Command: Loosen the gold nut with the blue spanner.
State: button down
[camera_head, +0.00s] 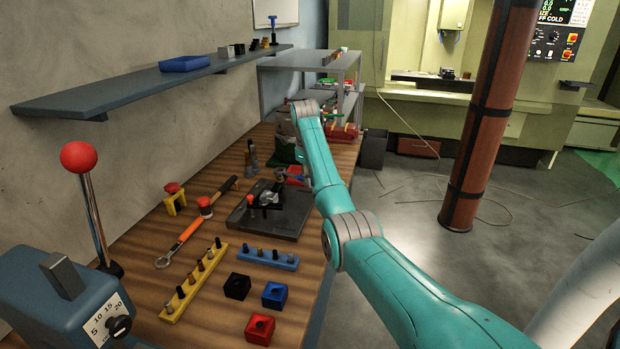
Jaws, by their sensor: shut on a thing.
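My teal arm (325,165) reaches from the lower right over the bench's right edge to a grey joint at the far end. My gripper cannot be made out; it is hidden behind or beyond the arm. I cannot make out the blue spanner or the gold nut in this view. A dark plate (240,222) with a small black and silver fixture (266,197) lies on the bench, left of my arm.
The wooden bench holds a yellow peg strip (180,300), a blue peg strip (262,258), and black (237,287), blue (275,295) and red (260,329) blocks. A red-knobbed lever (80,158) stands at left. A wall shelf (110,92) overhangs. A brown pillar (482,130) stands right.

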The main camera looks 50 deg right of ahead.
jog(key=shift+f, duration=1.5)
dwell(1.5)
dwell(0.4)
jog(key=shift+w+d+n, duration=0.2)
jog(key=shift+d+n, duration=0.8)
jog(key=shift+d, duration=0.15)
jog(key=shift+w+d+n, duration=0.2)
jog(key=shift+d+n, duration=0.8)
jog(key=shift+d, duration=0.15)
jog(key=shift+r, duration=1.55)
